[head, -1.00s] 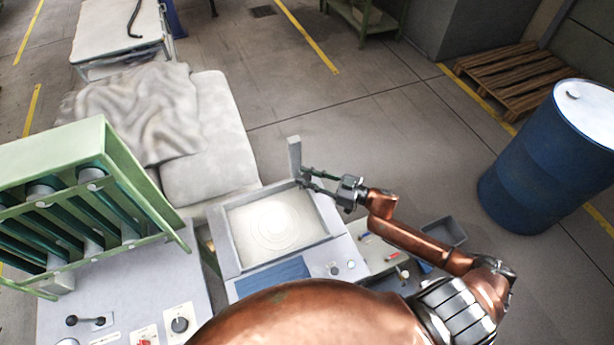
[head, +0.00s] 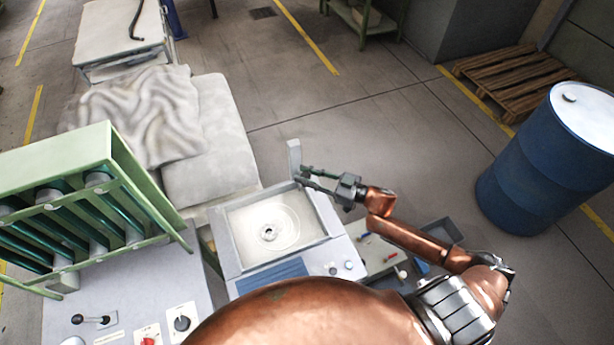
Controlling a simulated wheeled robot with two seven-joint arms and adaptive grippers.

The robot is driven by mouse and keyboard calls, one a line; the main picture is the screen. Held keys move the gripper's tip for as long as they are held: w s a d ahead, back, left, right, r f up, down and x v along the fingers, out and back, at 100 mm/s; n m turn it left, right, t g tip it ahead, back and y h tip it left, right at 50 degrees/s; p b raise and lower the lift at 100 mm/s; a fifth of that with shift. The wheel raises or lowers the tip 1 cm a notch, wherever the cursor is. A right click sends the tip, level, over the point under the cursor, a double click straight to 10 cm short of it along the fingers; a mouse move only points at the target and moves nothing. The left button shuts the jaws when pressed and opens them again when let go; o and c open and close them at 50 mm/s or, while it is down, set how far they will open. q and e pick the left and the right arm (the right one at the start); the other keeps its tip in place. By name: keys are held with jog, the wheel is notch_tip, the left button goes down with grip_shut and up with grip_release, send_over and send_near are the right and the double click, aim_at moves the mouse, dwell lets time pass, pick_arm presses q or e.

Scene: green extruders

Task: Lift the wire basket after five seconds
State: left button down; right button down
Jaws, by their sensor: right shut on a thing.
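My right gripper (head: 312,176) is at the back right corner of a grey square basin (head: 233,240). Its fingers are shut at a grey upright post (head: 294,157) on the basin's back edge; the contact is small and hard to make out. The basin holds a pale, whitish surface (head: 250,215). Near its middle is a small dark round hub (head: 268,233) with faint rings around it. No wire basket is clearly recognisable; whether the rings belong to one I cannot tell. My left gripper is not in view.
A control panel (head: 130,290) with knobs and a green rack (head: 110,160) stand on the left. A grey padded bench (head: 215,150) with a crumpled cloth (head: 145,115) lies behind. A blue drum (head: 535,165) and wooden pallet (head: 510,80) are at right. Open floor lies between.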

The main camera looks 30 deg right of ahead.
notch_tip(320, 180, up, 9)
jog(key=p, duration=0.7)
jog(key=shift+f, duration=0.15)
jog(key=shift+w, duration=0.1)
jog(key=c, duration=1.9)
grip_release()
jog(key=shift+c, duration=0.2)
jog(key=o, duration=0.4)
jog(key=shift+f, duration=0.15)
jog(key=shift+c, duration=0.2)
jog(key=v, duration=1.2)
